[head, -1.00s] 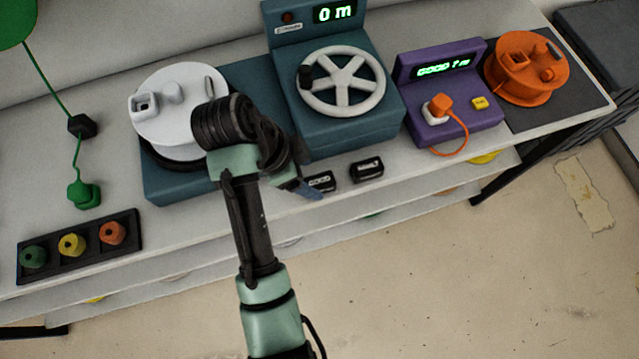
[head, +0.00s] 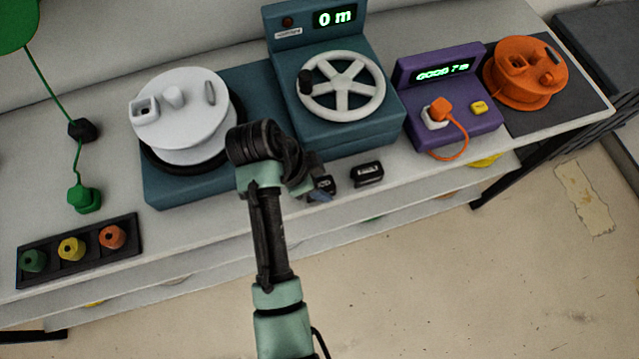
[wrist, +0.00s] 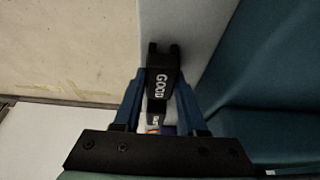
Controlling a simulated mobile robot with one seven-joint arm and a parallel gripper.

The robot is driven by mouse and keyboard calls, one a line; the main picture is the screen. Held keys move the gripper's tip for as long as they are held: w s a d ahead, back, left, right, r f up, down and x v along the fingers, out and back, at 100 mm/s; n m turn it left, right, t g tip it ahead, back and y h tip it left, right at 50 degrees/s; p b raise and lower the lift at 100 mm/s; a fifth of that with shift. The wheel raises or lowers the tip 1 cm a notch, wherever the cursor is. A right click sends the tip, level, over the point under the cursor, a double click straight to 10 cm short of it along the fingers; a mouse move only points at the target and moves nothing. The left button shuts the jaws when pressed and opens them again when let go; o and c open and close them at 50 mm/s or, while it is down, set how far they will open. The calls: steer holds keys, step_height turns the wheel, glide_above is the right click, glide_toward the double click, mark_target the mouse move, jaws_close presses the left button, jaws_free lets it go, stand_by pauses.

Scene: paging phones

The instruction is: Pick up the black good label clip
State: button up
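The black good label clip (wrist: 163,82) lies between the two blue fingers of my gripper (wrist: 162,85) in the wrist view, with its white GOOD lettering showing. The fingertips are close against its two sides; I cannot tell whether they press on it. In the head view the clip (head: 323,186) is at the front edge of the table, partly covered by my gripper (head: 316,190). A second black label clip (head: 367,174) stands just to its right, apart from the gripper.
The teal machine with a white handwheel (head: 342,84) stands behind the clips. A white reel (head: 182,112) is left of my arm. A purple box (head: 452,95) with an orange plug is to the right. The table's front edge is close to the clips.

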jaws_close()
steer(key=shift+r, duration=0.1)
